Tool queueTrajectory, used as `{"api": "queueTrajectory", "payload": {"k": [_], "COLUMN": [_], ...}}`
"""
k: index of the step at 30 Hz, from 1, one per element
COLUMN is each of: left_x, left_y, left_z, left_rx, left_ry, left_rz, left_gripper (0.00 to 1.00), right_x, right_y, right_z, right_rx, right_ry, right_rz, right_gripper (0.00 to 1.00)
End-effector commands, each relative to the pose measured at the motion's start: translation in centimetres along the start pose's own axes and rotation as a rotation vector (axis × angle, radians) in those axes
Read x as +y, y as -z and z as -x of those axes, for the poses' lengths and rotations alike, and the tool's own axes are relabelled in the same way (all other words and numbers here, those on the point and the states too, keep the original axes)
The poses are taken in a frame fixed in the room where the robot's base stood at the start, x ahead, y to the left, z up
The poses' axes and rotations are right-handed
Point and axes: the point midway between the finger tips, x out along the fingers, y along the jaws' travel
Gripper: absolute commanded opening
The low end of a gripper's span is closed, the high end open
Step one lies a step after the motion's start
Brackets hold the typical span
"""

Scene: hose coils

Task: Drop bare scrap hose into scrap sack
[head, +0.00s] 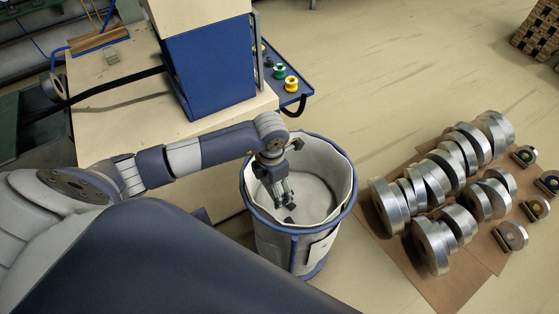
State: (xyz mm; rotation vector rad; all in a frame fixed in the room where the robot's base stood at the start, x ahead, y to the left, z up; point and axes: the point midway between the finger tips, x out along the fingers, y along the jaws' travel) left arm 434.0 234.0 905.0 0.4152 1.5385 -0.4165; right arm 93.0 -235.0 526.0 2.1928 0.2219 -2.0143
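The scrap sack (318,254) is a round, pale-lined bin with a blue rim, standing upright on the floor at the middle of the head view. My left gripper (285,205) points down inside its mouth, over the left part of the opening. Small dark shapes show at and just below the fingertips. I cannot tell whether they are fingertips or a piece of hose, or whether the fingers are shut. No scrap hose is clearly visible. My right gripper is not in view.
A pale workbench (118,84) with a blue-fronted box (210,68) stands behind my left arm. Blue tray with green and yellow spools (291,83) sits at its right edge. Rows of metal rings (432,180) lie on brown sheets at right. Floor behind the sack is clear.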

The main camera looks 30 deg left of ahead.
Motion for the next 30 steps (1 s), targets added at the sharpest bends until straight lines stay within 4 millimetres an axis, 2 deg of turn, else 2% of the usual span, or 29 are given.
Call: {"api": "queueTrajectory", "payload": {"k": [11, 18, 24, 30], "left_x": [2.5, 4.4, 5.3, 5.8], "left_y": [-3.4, -5.8, -7.0, -7.7], "left_z": [-1.6, -3.0, -4.4, -4.9], "left_rx": [-0.002, -0.001, -0.001, -0.001], "left_ry": [0.001, 0.000, 0.000, 0.000], "left_rz": [0.001, -0.001, -0.002, -0.002], "left_gripper": [0.59, 0.59, 0.59, 0.59], "right_x": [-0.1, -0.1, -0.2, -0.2], "right_y": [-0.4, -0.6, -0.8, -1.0], "right_z": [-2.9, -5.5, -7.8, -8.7], "right_rx": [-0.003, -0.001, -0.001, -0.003], "right_ry": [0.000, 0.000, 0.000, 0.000], "right_rz": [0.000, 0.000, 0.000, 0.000], "right_gripper": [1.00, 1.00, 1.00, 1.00]}}
